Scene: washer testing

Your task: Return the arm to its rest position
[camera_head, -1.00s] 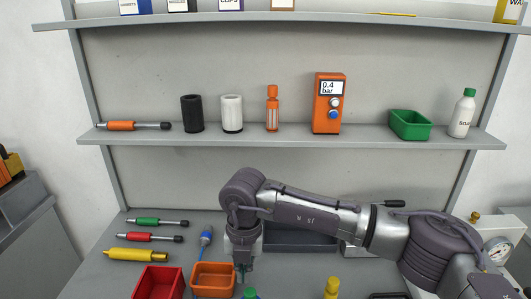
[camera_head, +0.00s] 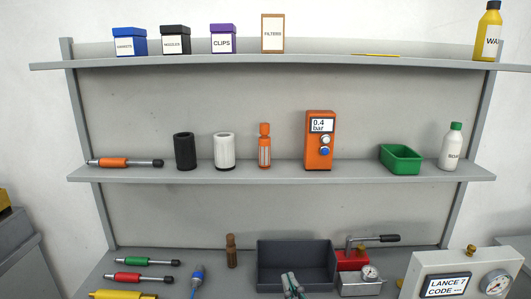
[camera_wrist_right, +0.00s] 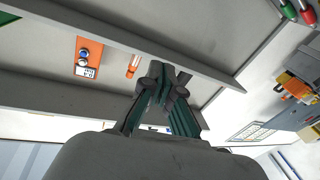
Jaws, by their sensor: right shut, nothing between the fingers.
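My right gripper (camera_head: 291,280) shows only at the bottom edge of the head view, in front of the dark grey bin. Its fingertips point up and are close together, with nothing seen between them. In the right wrist view the fingers (camera_wrist_right: 165,78) meet near the middle of the picture and hold nothing. The rest of my right arm is below the head view. My left gripper is not in view.
The dark grey bin (camera_head: 295,262) stands on the bench beside a red lever device (camera_head: 352,261) and a gauge block (camera_head: 360,284). The middle shelf (camera_head: 280,172) holds the orange meter (camera_head: 320,140) and green tray (camera_head: 401,158). A lance display (camera_head: 449,286) stands at right.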

